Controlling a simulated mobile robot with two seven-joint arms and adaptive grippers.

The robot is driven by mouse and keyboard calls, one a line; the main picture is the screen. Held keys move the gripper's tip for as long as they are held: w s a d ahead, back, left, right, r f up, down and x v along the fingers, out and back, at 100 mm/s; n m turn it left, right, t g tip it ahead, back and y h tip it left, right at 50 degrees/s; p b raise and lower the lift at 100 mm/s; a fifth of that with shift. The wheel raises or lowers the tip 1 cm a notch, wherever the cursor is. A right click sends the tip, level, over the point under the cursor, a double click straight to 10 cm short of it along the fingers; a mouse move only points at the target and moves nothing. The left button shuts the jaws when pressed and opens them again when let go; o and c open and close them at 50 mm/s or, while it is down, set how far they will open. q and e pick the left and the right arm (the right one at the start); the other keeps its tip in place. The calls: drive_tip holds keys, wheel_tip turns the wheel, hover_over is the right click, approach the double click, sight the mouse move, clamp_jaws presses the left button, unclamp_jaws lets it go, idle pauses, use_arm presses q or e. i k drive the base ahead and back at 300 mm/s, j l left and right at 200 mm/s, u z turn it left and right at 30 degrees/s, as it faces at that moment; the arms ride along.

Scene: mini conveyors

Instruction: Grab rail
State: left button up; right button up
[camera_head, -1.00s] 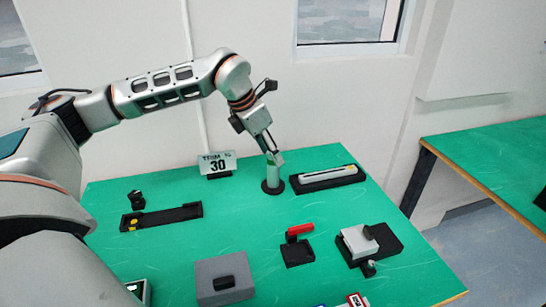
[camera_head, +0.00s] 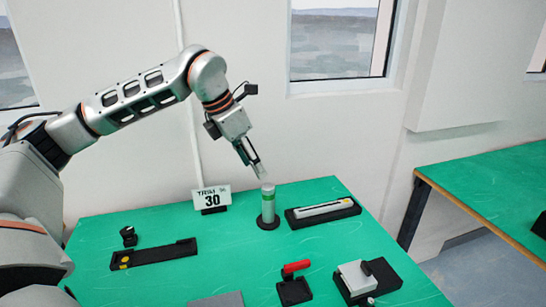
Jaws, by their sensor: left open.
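A pale silver rail (camera_head: 322,209) lies lengthwise in a black holder (camera_head: 349,213) at the back right of the green table. My left gripper (camera_head: 258,170) is open and points down, above and to the left of the rail. Its fingertips are just above a grey-green upright cylinder (camera_head: 268,205) on a round black base, and look apart from it. Nothing shows between the fingers. My right gripper is out of view.
A sign reading 30 (camera_head: 211,198) stands left of the cylinder. A long black tray (camera_head: 153,254), a red-handled black fixture (camera_head: 294,288) and a grey block on a black base (camera_head: 356,278) sit nearer. Green table (camera_head: 225,245) is bare between them.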

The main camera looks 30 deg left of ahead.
sight(336, 206)
drive_tip(key=k+l, duration=0.85)
